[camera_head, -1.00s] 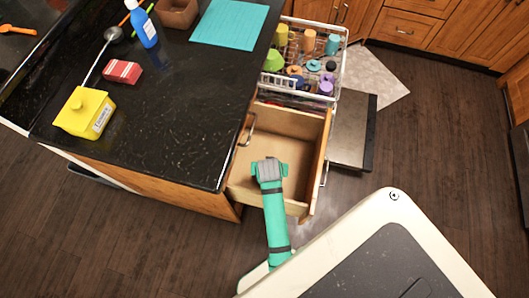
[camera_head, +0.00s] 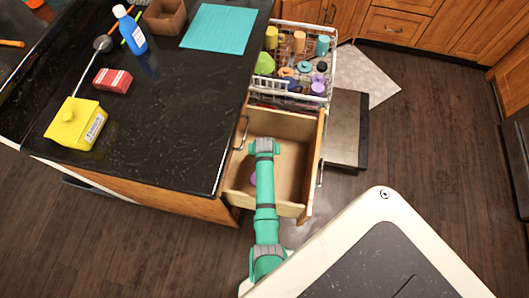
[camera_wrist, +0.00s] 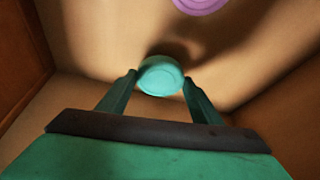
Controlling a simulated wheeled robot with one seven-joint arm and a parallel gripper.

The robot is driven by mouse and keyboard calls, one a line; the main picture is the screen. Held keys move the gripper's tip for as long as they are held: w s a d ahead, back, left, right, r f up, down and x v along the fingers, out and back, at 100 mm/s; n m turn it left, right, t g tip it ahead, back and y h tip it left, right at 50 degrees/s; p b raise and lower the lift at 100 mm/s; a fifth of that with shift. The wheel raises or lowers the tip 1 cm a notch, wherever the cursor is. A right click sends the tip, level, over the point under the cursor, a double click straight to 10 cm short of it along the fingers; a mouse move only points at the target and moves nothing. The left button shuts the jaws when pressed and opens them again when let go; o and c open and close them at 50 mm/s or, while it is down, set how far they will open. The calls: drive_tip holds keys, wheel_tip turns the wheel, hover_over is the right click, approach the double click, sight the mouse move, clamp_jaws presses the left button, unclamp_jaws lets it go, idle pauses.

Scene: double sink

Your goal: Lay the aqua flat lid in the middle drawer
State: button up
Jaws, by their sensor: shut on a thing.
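The aqua flat lid (camera_wrist: 160,78) is a small round disc in the wrist view. My gripper (camera_wrist: 159,84) is shut on it, with one finger on each side. The lid is over the pale floor of the open wooden drawer (camera_head: 287,178), with a dark shadow beside it. I cannot tell whether it touches the floor. In the head view my arm reaches over the drawer, and the lid and fingertips are hidden beneath it. A purple round thing (camera_wrist: 200,4) lies in the drawer, and part of it shows in the head view (camera_head: 253,178).
A wire dish rack (camera_head: 292,60) with several coloured items stands pulled out behind the drawer. The drawer's right part looks clear.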

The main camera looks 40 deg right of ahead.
drive_tip(key=shift+f, duration=1.4)
drive_tip(key=shift+s+f, duration=0.1)
drive_tip(key=o, duration=1.1)
drive_tip(key=shift+c, duration=0.2)
drive_tip(key=v, duration=1.2)
